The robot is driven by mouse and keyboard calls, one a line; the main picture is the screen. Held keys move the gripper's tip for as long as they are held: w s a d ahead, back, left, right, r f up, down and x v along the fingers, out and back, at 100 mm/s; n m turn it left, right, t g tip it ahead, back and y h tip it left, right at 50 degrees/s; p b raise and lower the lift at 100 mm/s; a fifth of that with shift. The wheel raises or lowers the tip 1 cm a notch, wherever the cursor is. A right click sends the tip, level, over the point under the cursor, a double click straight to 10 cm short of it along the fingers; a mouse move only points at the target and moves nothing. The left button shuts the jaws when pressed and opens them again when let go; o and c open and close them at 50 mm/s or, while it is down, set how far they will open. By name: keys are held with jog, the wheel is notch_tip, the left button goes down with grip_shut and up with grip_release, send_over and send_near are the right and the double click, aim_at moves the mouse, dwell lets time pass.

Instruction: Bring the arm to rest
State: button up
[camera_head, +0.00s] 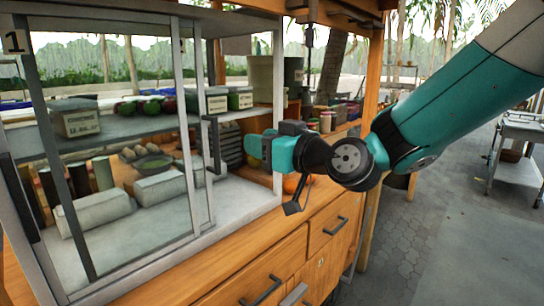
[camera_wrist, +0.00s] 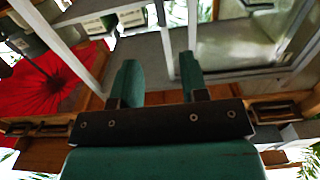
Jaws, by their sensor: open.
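My arm (camera_head: 460,90) reaches in from the upper right in the head view, teal with dark joints. My gripper (camera_head: 257,148) is at its end, in front of the right part of the glass-fronted cabinet (camera_head: 190,120). In the wrist view my gripper (camera_wrist: 158,78) shows two teal fingers set well apart, open, with nothing held between them. The cabinet's pale frame posts show beyond the fingers. I cannot tell how far the fingertips are from the cabinet.
A wooden counter with drawers (camera_head: 290,262) stands below the cabinet. Boxes (camera_head: 75,117) and wrapped white blocks (camera_head: 95,212) sit inside on shelves. A metal table (camera_head: 520,150) stands at the right. Paved floor (camera_head: 440,240) is open there. A red umbrella-like shape (camera_wrist: 48,85) shows in the wrist view.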

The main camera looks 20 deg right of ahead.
jog(key=shift+v, duration=1.05)
jog(key=shift+s+a, duration=0.1)
jog(key=s+a+f+n+g+p, duration=0.2)
jog(key=s+a+g+p, duration=0.25)
jog(key=s+g, duration=0.45)
jog(key=s+d+f+g+h+p, duration=0.1)
jog(key=s+d+g+h, duration=0.1)
jog(key=s, duration=0.6)
jog(key=s+d+f+m+g+h+p, duration=0.1)
jog(key=s+d+g+h+p, duration=0.1)
jog(key=s, duration=0.6)
jog(key=shift+d+f+g+h, duration=0.3)
jog(key=shift+g+h, duration=0.2)
jog(key=shift+g, duration=0.7)
